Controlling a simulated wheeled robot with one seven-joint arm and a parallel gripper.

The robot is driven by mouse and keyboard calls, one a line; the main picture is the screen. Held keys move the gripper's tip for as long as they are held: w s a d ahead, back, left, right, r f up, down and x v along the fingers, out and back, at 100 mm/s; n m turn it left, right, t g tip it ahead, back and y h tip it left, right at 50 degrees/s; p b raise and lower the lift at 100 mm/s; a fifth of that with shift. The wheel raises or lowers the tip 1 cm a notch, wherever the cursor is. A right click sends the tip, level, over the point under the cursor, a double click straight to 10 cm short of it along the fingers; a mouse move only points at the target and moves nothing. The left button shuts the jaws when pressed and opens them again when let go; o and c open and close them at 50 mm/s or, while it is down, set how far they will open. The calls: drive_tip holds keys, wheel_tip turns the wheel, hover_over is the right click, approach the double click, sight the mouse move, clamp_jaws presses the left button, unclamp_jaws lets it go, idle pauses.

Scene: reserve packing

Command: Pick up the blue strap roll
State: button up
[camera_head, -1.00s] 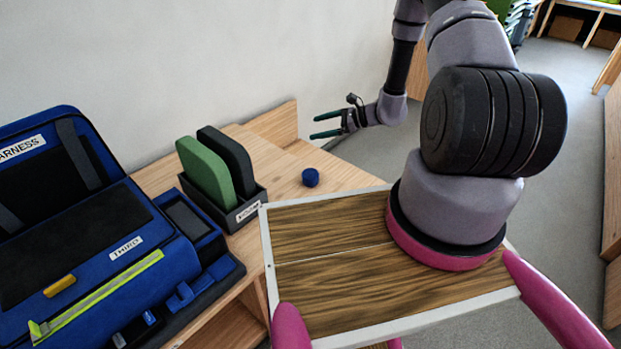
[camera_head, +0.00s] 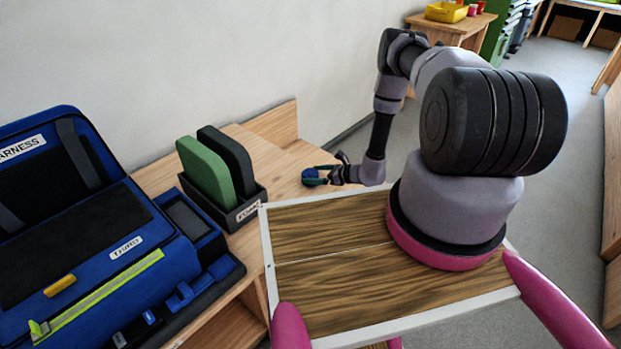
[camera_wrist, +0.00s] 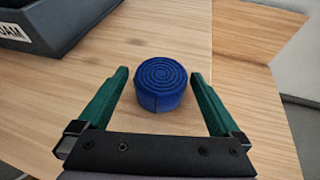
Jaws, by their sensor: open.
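The blue strap roll (camera_wrist: 160,87) is a short coiled cylinder standing on the wooden table, its spiral top facing up. In the wrist view it lies between the two green fingers of my gripper (camera_wrist: 160,85), with a gap on each side. The fingers are open and reach along both sides of it. In the head view the roll (camera_head: 309,175) is partly hidden by my gripper (camera_head: 314,176), which is low over the table at its right side.
A dark holder (camera_head: 229,216) with a green pad (camera_head: 205,173) and a black pad stands left of the roll. A blue harness case (camera_head: 90,220) lies farther left. The wooden table (camera_head: 285,165) is bare around the roll, with a raised board behind.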

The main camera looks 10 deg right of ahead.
sight(305, 173)
drive_tip(key=x, duration=0.4)
drive_tip(key=shift+w+a+f, duration=0.1)
drive_tip(key=shift+w+a, duration=0.1)
drive_tip(key=shift+w, duration=0.1)
drive_tip(key=c, duration=1.3)
